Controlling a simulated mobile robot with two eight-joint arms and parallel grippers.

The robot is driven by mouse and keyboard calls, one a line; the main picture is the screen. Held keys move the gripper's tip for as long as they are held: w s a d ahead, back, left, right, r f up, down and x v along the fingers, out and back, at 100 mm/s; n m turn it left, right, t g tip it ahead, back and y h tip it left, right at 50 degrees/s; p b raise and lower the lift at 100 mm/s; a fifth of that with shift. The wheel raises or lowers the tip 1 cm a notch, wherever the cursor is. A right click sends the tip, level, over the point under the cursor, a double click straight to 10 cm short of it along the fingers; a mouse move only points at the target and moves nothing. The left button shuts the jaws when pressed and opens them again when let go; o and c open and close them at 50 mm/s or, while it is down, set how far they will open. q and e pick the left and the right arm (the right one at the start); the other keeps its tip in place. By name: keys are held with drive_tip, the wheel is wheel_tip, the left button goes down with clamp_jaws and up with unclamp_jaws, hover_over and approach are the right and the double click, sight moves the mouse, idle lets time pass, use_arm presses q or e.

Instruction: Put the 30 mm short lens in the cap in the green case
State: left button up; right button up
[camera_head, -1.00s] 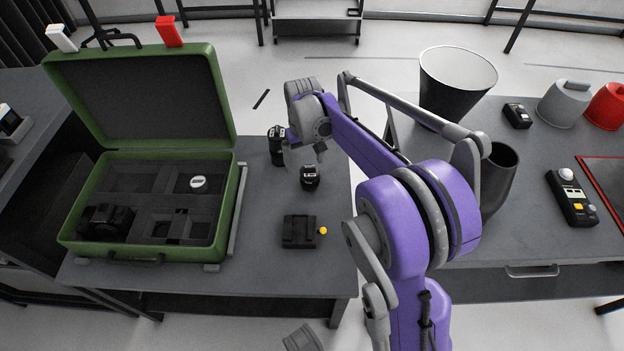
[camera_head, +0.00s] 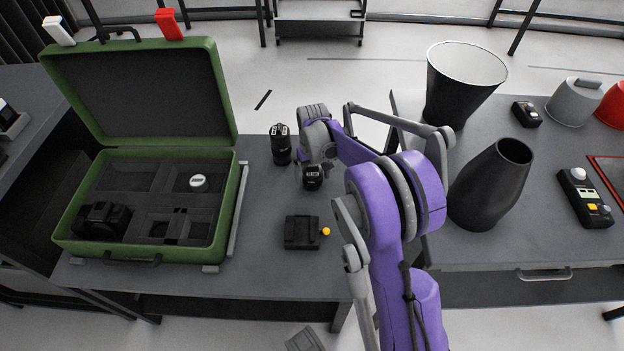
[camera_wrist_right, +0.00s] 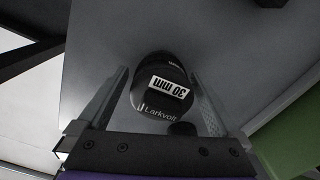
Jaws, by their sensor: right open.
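A short black lens (camera_head: 312,180) stands on the grey table to the right of the green case (camera_head: 239,200). In the right wrist view the lens (camera_wrist_right: 160,88) shows a "30 mm" label and lies between the two fingers. My right gripper (camera_head: 316,166) is open around it, with a gap beside the fingers. The case is open; a small round white-topped piece (camera_head: 198,182) sits in its right rear compartment. I cannot tell whether this is the cap. A grey part at the bottom edge (camera_head: 304,340) looks like my left gripper; its fingers are out of view.
A taller black lens (camera_head: 281,144) stands just left of my right gripper. A black camera (camera_head: 102,219) is in the case. A black vase (camera_head: 490,185) stands right of my arm.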

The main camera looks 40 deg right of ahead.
drive_tip(key=shift+f, duration=0.55)
use_arm(q)
drive_tip(key=shift+f, duration=0.15)
use_arm(e)
clamp_jaws()
drive_tip(key=shift+r, duration=0.1)
wheel_tip(320, 180, up, 10)
drive_tip(key=shift+p, duration=1.15)
drive_tip(key=w+a+n, duration=0.2)
drive_tip(key=a+n, duration=0.2)
drive_tip(key=a, duration=1.7)
use_arm(q)
wheel_tip(320, 180, up, 20)
drive_tip(key=w+p, duration=0.1)
drive_tip(key=p, duration=1.4)
drive_tip(key=shift+w+t+p, duration=0.3)
drive_tip(key=shift+w+t, duration=0.1)
use_arm(e)
wheel_tip(320, 180, up, 6)
drive_tip(key=s, duration=0.2)
drive_tip(key=shift+r, duration=0.15)
